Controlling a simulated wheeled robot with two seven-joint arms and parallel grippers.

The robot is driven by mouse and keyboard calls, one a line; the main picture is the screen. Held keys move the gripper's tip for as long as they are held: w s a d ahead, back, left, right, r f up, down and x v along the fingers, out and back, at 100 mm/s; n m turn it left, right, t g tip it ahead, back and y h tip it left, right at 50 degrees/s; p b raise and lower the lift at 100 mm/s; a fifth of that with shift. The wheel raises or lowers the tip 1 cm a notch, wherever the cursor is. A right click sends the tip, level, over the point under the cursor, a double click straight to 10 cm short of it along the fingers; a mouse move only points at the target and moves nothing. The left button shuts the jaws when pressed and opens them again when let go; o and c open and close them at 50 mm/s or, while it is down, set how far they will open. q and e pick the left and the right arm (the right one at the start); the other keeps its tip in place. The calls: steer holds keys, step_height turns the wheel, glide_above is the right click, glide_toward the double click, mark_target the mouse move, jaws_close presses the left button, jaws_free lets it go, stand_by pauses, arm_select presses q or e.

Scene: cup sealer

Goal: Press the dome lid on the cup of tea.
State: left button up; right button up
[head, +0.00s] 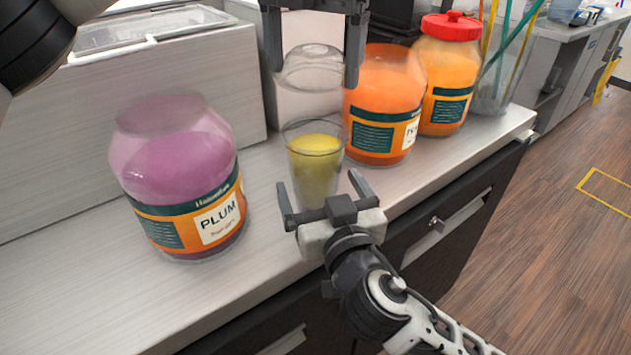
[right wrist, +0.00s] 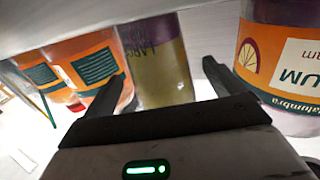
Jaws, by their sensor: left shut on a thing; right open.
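The cup of tea (head: 316,172) is clear, holds yellow-green liquid, and stands upright on the counter with an open rim. The clear dome lid (head: 311,68) is held above the cup between the fingers of my left gripper (head: 313,78), apart from the rim. My right gripper (head: 325,203) is open in front of the cup's lower part, one finger on each side in the picture. In the right wrist view the cup (right wrist: 162,72) shows between the open fingers (right wrist: 162,88); I cannot tell whether they touch it.
A plum jar (head: 180,180) stands left of the cup. An orange jar (head: 383,105) is close on its right, with a red-lidded jar (head: 445,75) beyond. A clear holder with coloured straws (head: 495,80) is at the far right. Bare counter (head: 80,280) lies at front left.

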mark_target(312, 120)
steer(key=shift+x, duration=1.6)
steer(key=c, duration=1.4)
arm_select(q)
steer(key=shift+f, duration=2.5)
arm_select(e)
steer(key=shift+c, duration=0.2)
arm_select(q)
steer(key=shift+f, duration=0.85)
steer(key=shift+f, duration=0.55)
steer(key=shift+f, duration=0.4)
